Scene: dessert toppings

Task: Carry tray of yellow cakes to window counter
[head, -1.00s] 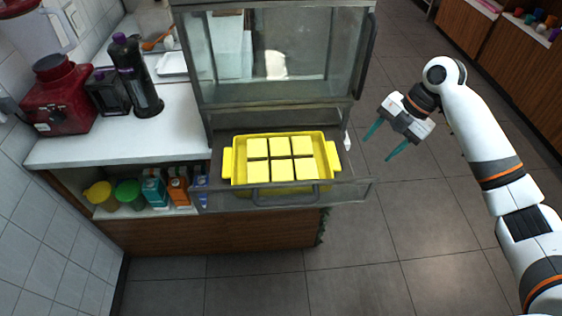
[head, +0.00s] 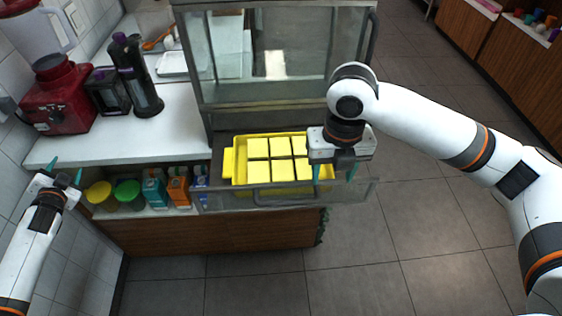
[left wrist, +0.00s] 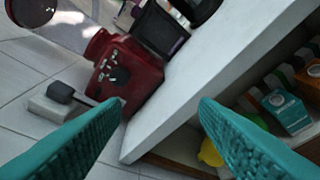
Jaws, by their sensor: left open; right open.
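The yellow tray (head: 240,150) holds several square yellow cakes (head: 281,148). It sits in the pulled-out glass-fronted drawer (head: 222,195) below the display cabinet. My right gripper (head: 335,172) points down, open, over the tray's right end and hides its right handle. Whether its fingers touch the handle cannot be told. My left gripper (head: 65,172) is open and empty at the far left, beside the counter's left end and well apart from the tray. Its teal fingers frame the counter edge in the left wrist view (left wrist: 160,110).
The white counter (head: 180,125) carries a red blender base (head: 58,100) and a dark bottle (head: 135,75). The shelf below holds tubs and cartons (head: 154,190). The glass cabinet (head: 270,50) stands above the drawer. The floor (head: 250,280) in front is clear.

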